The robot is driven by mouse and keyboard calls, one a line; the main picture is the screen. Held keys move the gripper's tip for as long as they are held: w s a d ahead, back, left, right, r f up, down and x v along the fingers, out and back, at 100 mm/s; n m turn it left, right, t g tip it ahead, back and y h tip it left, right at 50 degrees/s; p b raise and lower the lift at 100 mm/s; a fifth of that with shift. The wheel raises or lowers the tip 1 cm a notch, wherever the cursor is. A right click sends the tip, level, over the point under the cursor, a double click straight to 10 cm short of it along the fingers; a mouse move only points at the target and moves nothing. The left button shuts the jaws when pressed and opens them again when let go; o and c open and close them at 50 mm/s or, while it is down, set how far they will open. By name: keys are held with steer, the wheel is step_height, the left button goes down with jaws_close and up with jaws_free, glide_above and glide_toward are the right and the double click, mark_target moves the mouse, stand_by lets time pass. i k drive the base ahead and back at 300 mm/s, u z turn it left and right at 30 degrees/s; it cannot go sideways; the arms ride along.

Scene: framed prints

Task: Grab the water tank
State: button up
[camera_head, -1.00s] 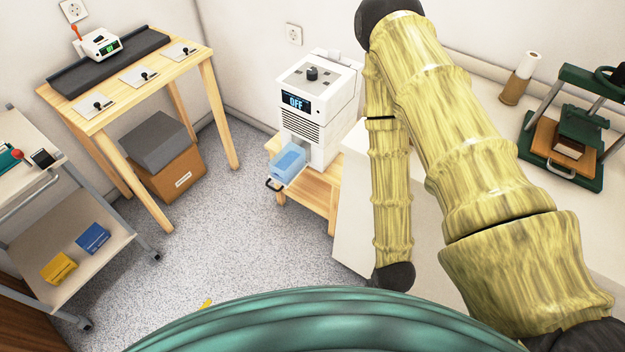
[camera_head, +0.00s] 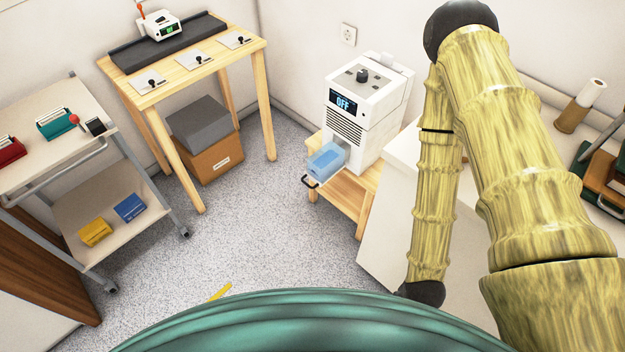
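The water tank (camera_head: 327,160) is a translucent blue box at the lower front of a white dehumidifier-like machine (camera_head: 366,105). It sticks out of the machine's front opening. A dark handle (camera_head: 310,181) shows at its front low edge. The machine's display reads OFF, and it stands on a low wooden stand (camera_head: 346,195). My yellow arm crosses the right side of the picture, with its lower dark joint near the bottom. My gripper is not visible, and the tank is clear of the arm in this view.
A white cabinet (camera_head: 390,222) stands right of the stand. A wooden table (camera_head: 188,78) with a box (camera_head: 209,160) under it is at the back left. A grey trolley (camera_head: 85,215) is at left. Speckled floor in the middle is free, except a small yellow thing (camera_head: 220,291) by my green body.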

mark_target(322, 164)
steer(key=z, duration=2.25)
steer(key=k, duration=1.55)
steer(key=u, duration=1.9)
steer(key=i, duration=0.5)
